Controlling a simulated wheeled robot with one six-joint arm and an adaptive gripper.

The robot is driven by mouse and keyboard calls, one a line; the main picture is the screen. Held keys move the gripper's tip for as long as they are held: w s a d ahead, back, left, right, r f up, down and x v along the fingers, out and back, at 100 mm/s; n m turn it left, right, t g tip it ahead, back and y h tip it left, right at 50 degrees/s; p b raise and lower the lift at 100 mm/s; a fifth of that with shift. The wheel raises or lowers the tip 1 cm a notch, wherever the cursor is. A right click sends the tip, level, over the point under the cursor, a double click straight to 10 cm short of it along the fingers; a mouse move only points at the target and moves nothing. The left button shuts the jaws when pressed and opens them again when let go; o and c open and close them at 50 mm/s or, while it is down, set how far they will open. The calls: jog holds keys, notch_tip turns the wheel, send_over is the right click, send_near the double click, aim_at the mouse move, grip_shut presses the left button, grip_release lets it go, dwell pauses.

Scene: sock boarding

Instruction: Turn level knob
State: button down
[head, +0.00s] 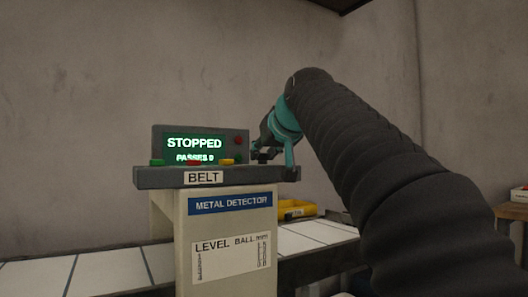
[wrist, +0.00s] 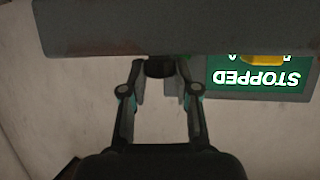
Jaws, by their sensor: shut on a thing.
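The level knob (wrist: 160,67) is a short dark cylinder at the console, in the upper middle of the wrist view. My gripper (wrist: 161,73) has a finger on either side of it and is shut on it. In the head view my gripper (head: 270,152) is at the right end of the grey control console (head: 160,178), and I cannot make out the knob clearly there.
Green (head: 157,162), red (head: 194,163) and yellow (head: 227,162) buttons sit on the console above a BELT label. Its pale housing (head: 228,225) bears METAL DETECTOR and LEVEL BALL signs. A white slatted conveyor (head: 110,272) passes below, with a yellow item (head: 297,209) behind.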

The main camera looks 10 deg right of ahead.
jog(key=n+y, duration=0.1)
jog(key=n+g+y+p, duration=0.1)
jog(key=y, duration=0.1)
jog(key=n+y+p, duration=0.1)
jog(key=n, duration=0.1)
jog(key=shift+w+d+g+y, duration=0.15)
jog(key=shift+d+g+y, duration=0.15)
jog(key=shift+d+y, duration=0.1)
jog(key=n+g+y+p, duration=0.1)
jog(key=n+y+p, duration=0.1)
jog(key=n+g+y+p, duration=0.2)
jog(key=shift+w+r+n+g, duration=0.2)
jog(key=shift+n+g, duration=0.1)
jog(key=shift+n, duration=0.1)
jog(key=n+g+y+p, duration=0.1)
jog(key=p, duration=0.1)
jog(key=n+g+y+p, duration=0.1)
jog(key=n+g+p, duration=0.1)
jog(key=shift+w+d+n, duration=0.1)
jog(key=shift+n, duration=0.2)
jog(key=shift+w+f+n+g+y+p, duration=0.15)
jog(key=shift+n+g+y+p, duration=0.1)
jog(key=shift+n+g+p, duration=0.65)
jog(key=shift+s+f+n+g+y+p, duration=0.1)
jog(key=shift+n+g+y+p, duration=0.2)
jog(key=shift+n+g, duration=0.6)
jog(key=shift+g, duration=0.4)
jog(key=shift+f, duration=0.1)
